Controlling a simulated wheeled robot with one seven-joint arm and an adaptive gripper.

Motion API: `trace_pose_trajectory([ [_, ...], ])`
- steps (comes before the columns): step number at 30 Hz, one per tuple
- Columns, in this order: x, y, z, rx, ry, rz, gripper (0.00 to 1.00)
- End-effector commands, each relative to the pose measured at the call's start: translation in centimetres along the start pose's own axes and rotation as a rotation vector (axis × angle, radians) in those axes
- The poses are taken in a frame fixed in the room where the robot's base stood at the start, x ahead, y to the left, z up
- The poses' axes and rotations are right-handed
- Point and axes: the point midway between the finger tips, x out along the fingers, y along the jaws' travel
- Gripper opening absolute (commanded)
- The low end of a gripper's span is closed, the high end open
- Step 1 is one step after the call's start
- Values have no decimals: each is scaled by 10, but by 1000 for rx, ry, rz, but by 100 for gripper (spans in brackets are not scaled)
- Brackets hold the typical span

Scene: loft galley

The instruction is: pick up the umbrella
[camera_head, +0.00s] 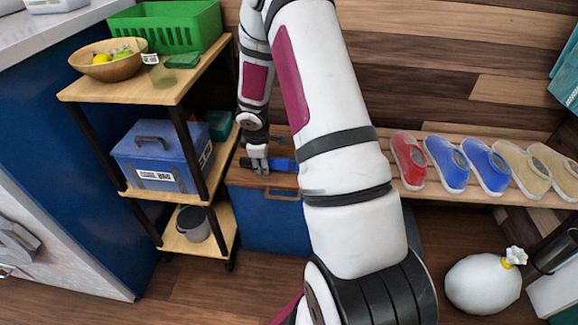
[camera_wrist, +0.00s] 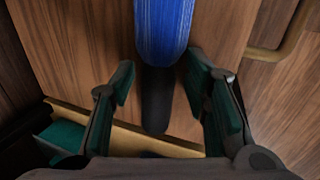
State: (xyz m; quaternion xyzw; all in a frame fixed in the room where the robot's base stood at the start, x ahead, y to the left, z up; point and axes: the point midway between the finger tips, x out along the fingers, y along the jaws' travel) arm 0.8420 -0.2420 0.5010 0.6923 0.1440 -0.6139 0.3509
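The umbrella (camera_head: 284,164) shows in the head view as a blue roll lying on a wooden top, partly hidden behind my arm. In the wrist view, its blue part (camera_wrist: 163,30) enters from the top edge and a dark handle-like end (camera_wrist: 156,100) points toward my gripper. My gripper (camera_head: 259,165) is at the left end of the umbrella in the head view. In the wrist view, my gripper (camera_wrist: 162,85) is open, with the dark end between its two green-padded fingers. A gap shows on the left side; contact on the right side is unclear.
A wooden shelf cart (camera_head: 160,85) stands close on the left, holding a blue box (camera_head: 160,160) and a green basket (camera_head: 175,25). A shoe shelf (camera_head: 450,190) with several shoes is on the right. A blue cabinet (camera_head: 272,222) sits under the wooden top.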

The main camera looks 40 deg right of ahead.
Motion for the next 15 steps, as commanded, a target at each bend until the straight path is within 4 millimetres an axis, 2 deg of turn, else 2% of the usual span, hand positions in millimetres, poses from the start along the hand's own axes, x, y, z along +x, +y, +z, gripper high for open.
trace_pose_trajectory([
  [1,0,0,0,0,0,0,24],
  [4,0,0,0,0,0,0,1],
  [15,-3,1,0,0,0,1,0],
])
